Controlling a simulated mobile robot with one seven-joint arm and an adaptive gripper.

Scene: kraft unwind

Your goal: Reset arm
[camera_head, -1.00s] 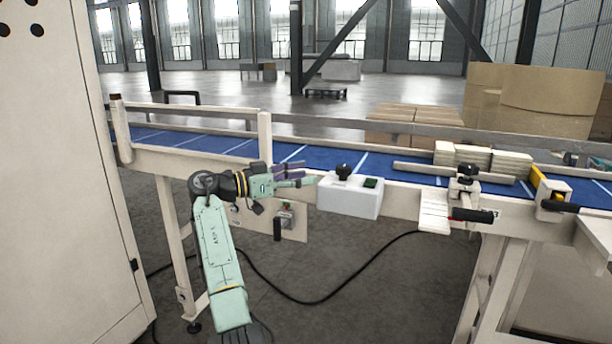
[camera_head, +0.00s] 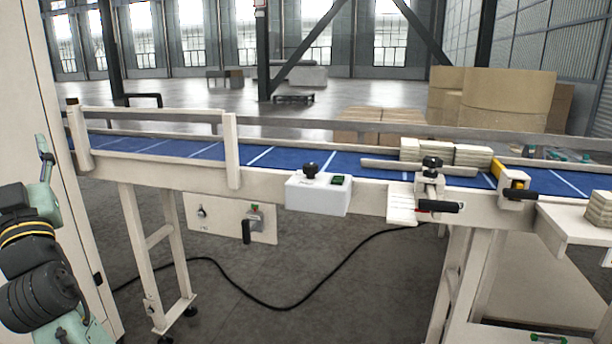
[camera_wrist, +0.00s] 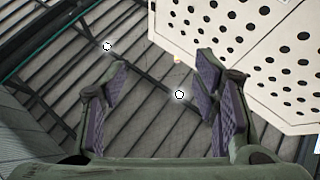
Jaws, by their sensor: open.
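My gripper (camera_wrist: 163,105) is open and empty in the wrist view, its purple-padded fingers spread apart and pointing up towards the dark ribbed ceiling. In the head view my arm is folded at the left edge, with a green part of my gripper (camera_head: 45,158) raised beside the cream cabinet. The white control box (camera_head: 318,195) with a black knob and a green button sits on the front of the conveyor, well to the right of my arm.
The blue conveyor belt (camera_head: 262,157) runs across the view, with stacked pale blocks (camera_head: 437,152) on it at the right. The cream cabinet (camera_head: 85,215) stands close at the left; its perforated panel (camera_wrist: 250,50) shows in the wrist view. A black cable (camera_head: 290,305) lies on the floor.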

